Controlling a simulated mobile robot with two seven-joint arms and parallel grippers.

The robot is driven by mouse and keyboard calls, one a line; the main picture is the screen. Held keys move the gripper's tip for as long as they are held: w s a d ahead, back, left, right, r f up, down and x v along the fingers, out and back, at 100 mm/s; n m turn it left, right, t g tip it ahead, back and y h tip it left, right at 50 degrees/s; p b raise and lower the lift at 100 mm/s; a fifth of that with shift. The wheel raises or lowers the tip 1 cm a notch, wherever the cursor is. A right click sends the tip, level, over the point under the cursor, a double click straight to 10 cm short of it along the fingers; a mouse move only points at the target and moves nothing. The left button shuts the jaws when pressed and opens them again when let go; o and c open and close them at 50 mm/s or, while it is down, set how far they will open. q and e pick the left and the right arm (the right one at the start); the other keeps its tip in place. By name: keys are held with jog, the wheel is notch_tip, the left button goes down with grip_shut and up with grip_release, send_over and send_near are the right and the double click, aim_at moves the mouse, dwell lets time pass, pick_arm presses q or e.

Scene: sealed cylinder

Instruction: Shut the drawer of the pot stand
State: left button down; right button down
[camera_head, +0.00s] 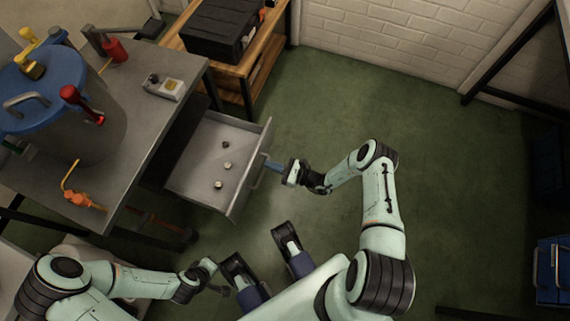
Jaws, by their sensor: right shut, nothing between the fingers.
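The drawer (199,183) of the pot stand (136,128) is pulled out to the right, with a few small round pieces lying inside. Its handle (259,172) is on the right-hand front face. My right gripper (268,164) is shut and empty, at the drawer front by the handle; I cannot tell whether it touches. A large pot with a blue lid (50,80) stands on top of the stand.
An orange valve (84,199) sticks out from the pot. A wooden shelf with a black case (222,29) stands behind. The green floor at right is clear; a blue container (552,270) is at far right.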

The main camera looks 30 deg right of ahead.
aim_at(254, 160)
pick_arm(q)
jog(key=shift+w+a+f, duration=0.3)
jog(key=shift+w+f, duration=0.1)
jog(key=shift+w, duration=0.15)
pick_arm(e)
jog(key=shift+x, duration=2)
pick_arm(q)
jog(key=shift+b, duration=0.3)
